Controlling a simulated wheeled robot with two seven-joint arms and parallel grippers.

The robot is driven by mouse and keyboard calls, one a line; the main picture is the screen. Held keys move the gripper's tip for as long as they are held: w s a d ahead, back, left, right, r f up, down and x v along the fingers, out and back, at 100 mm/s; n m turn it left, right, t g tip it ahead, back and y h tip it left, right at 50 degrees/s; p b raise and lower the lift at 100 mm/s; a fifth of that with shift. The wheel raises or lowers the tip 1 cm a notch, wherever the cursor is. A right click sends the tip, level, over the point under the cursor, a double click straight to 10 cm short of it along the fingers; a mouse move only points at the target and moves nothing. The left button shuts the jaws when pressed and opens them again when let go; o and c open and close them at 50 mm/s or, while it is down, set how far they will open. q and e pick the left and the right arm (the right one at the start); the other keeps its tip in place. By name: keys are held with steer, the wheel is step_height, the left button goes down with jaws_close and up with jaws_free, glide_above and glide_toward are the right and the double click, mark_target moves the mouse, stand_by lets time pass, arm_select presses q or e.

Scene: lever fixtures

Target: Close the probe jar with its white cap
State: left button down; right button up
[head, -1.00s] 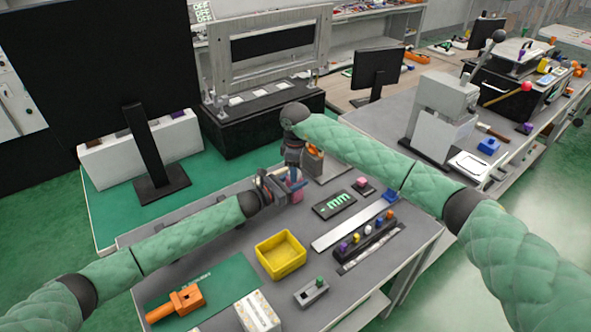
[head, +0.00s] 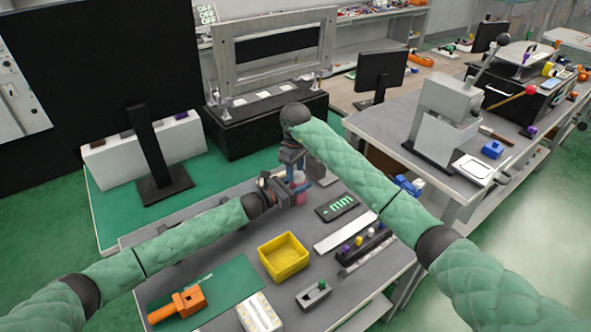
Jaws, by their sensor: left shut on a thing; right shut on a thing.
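My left gripper (head: 277,189) is at the far middle of the grey table, shut on a small pinkish-red object (head: 300,198) that looks like the probe jar. My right gripper (head: 297,174) points down just above it, close to the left gripper. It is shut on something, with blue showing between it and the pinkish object. The white cap cannot be made out; the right gripper may be hiding it. Whether the two held things touch cannot be told.
A yellow bin (head: 283,257) stands mid-table. Nearby are a black plate with green marks (head: 337,206), a dark rack of coloured knobs (head: 366,247), a grey lever fixture (head: 314,296) and an orange clamp (head: 177,305). A black frame base (head: 265,122) stands behind.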

steer(key=shift+s+a+r, duration=0.15)
steer(key=shift+a, duration=0.1)
stand_by(0.3)
steer(key=o, duration=0.9)
steer(key=shift+o, duration=0.2)
steer(key=shift+d, duration=0.1)
steer(key=shift+d+r, duration=0.15)
steer(key=shift+r, duration=1.95)
